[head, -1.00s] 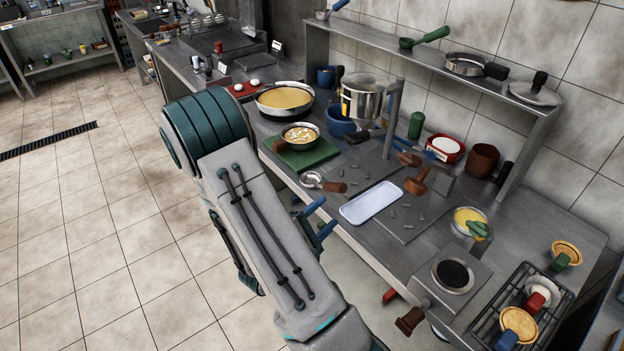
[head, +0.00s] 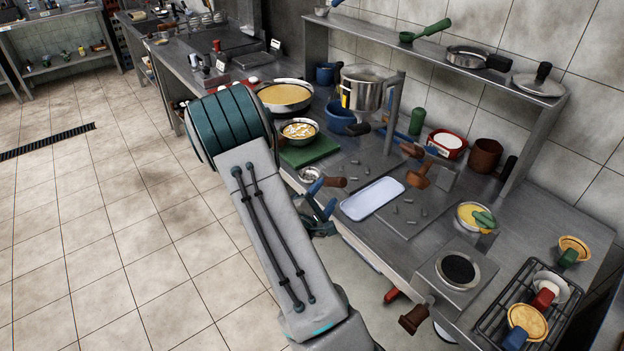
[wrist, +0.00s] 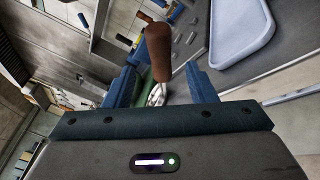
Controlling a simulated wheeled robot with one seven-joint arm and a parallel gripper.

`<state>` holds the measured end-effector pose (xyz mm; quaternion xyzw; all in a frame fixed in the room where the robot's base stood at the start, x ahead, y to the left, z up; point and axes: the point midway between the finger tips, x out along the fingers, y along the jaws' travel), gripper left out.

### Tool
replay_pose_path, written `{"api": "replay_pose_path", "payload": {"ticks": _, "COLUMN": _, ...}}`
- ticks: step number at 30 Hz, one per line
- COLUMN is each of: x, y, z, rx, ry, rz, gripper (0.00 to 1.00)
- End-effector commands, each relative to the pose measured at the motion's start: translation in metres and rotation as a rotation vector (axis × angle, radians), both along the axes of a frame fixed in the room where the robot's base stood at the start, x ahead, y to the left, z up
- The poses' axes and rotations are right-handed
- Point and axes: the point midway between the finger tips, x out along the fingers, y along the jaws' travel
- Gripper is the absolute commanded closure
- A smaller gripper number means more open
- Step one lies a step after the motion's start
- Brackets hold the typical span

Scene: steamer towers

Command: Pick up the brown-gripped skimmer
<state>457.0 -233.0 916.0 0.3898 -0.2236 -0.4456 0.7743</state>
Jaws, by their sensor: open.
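The brown-gripped skimmer (head: 335,182) lies at the front edge of the steel counter, left of the white tray. Its brown handle points right and its metal head lies to the left, partly behind a blue finger. In the wrist view its brown handle (wrist: 158,52) shows beyond and between the fingers, with the metal part nearer the palm. My gripper (head: 322,199) is at the counter edge beside the skimmer. Its blue fingers also show in the wrist view (wrist: 162,82), open and spread to both sides of the skimmer. I cannot tell whether they touch it.
The white tray (head: 372,200) lies just right of the skimmer, with small grey pieces beyond it. A green board (head: 310,152) with a bowl (head: 299,130) on it is behind left. A burner (head: 457,271) stands at the front right. The floor to the left is clear.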

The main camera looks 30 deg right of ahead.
Motion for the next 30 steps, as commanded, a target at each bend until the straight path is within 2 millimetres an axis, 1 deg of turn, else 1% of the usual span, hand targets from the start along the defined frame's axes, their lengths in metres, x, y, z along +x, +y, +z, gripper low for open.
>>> {"api": "replay_pose_path", "payload": {"ticks": 1, "x": 0.002, "y": -0.005, "z": 0.002, "rx": -0.001, "ry": 0.001, "rz": -0.002, "gripper": 0.49}}
{"api": "replay_pose_path", "payload": {"ticks": 5, "x": 0.006, "y": -0.011, "z": 0.001, "rx": -0.002, "ry": 0.000, "rz": 0.000, "gripper": 0.49}}
{"api": "replay_pose_path", "payload": {"ticks": 8, "x": 0.012, "y": -0.021, "z": 0.002, "rx": -0.001, "ry": 0.002, "rz": -0.002, "gripper": 0.49}}
{"api": "replay_pose_path", "payload": {"ticks": 12, "x": 0.022, "y": -0.040, "z": 0.001, "rx": -0.002, "ry": 0.001, "rz": -0.002, "gripper": 0.49}}
{"api": "replay_pose_path", "payload": {"ticks": 15, "x": 0.028, "y": -0.049, "z": 0.000, "rx": -0.001, "ry": 0.002, "rz": -0.001, "gripper": 0.49}}
{"api": "replay_pose_path", "payload": {"ticks": 18, "x": 0.031, "y": -0.053, "z": -0.001, "rx": -0.001, "ry": 0.000, "rz": 0.001, "gripper": 0.49}}
{"api": "replay_pose_path", "payload": {"ticks": 23, "x": 0.031, "y": -0.053, "z": -0.002, "rx": -0.001, "ry": 0.001, "rz": 0.001, "gripper": 0.49}}
{"api": "replay_pose_path", "payload": {"ticks": 24, "x": 0.031, "y": -0.053, "z": -0.002, "rx": -0.001, "ry": 0.001, "rz": 0.001, "gripper": 0.52}}
{"api": "replay_pose_path", "payload": {"ticks": 26, "x": 0.031, "y": -0.053, "z": -0.002, "rx": -0.001, "ry": 0.001, "rz": 0.001, "gripper": 0.69}}
{"api": "replay_pose_path", "payload": {"ticks": 27, "x": 0.031, "y": -0.053, "z": -0.002, "rx": -0.001, "ry": 0.000, "rz": 0.001, "gripper": 0.80}}
{"api": "replay_pose_path", "payload": {"ticks": 29, "x": 0.031, "y": -0.053, "z": -0.002, "rx": -0.001, "ry": 0.000, "rz": 0.001, "gripper": 0.97}}
{"api": "replay_pose_path", "payload": {"ticks": 30, "x": 0.031, "y": -0.053, "z": -0.002, "rx": -0.001, "ry": 0.000, "rz": 0.001, "gripper": 1.00}}
